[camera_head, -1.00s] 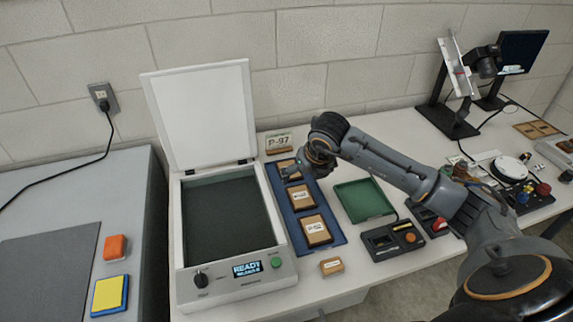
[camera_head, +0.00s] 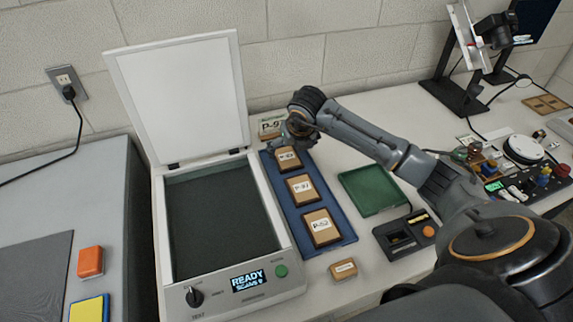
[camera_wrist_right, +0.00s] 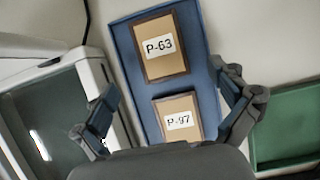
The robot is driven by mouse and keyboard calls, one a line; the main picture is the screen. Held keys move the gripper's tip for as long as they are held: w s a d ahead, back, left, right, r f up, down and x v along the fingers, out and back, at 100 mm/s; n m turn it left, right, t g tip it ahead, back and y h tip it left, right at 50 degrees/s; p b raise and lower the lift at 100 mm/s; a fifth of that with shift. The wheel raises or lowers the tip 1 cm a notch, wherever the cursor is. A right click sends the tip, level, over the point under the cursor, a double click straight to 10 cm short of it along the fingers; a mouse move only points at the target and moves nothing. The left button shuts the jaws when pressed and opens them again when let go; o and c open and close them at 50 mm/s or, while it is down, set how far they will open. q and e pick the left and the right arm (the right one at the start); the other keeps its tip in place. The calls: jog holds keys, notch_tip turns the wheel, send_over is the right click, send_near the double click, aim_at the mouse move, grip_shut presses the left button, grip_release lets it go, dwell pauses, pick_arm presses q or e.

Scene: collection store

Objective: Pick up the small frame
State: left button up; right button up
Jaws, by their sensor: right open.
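A blue tray (camera_head: 337,240) holds three brown framed cards in a row. The middle card (camera_head: 300,188) appears to be P-97, and in the right wrist view P-97 (camera_wrist_right: 180,106) looks smaller than P-63 (camera_wrist_right: 162,66). The far card (camera_head: 287,158) lies just below my right gripper (camera_head: 293,140) in the head view. In the right wrist view my right gripper (camera_wrist_right: 168,90) is open and empty, its fingers spread either side of the tray, with P-97 between them in the picture. The near card (camera_head: 321,228) lies clear of the arm. My left gripper is out of view.
A scanner (camera_head: 228,285) with a raised white lid stands left of the tray. A green tray (camera_head: 372,190) and a dark device (camera_head: 405,235) lie to the right. A small labelled block (camera_head: 344,269) is in front.

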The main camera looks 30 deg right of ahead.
aim_at(287, 157)
jog(key=shift+w+f, duration=0.25)
jog(key=shift+f, duration=0.35)
jog(key=b+x, duration=0.3)
jog(key=x, duration=0.1)
jog(key=shift+w+d+f+b, duration=0.1)
jog(key=shift+w+d+b, duration=0.1)
jog(key=shift+w+b, duration=0.1)
jog(key=shift+w+f, duration=0.15)
jog(key=shift+f, duration=0.1)
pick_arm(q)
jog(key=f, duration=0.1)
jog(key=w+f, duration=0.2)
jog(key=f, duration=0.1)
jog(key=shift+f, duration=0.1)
pick_arm(e)
jog(key=shift+r, duration=0.1)
jog(key=shift+c, duration=0.9)
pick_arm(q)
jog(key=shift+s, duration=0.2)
pick_arm(e)
jog(key=c, duration=1.1)
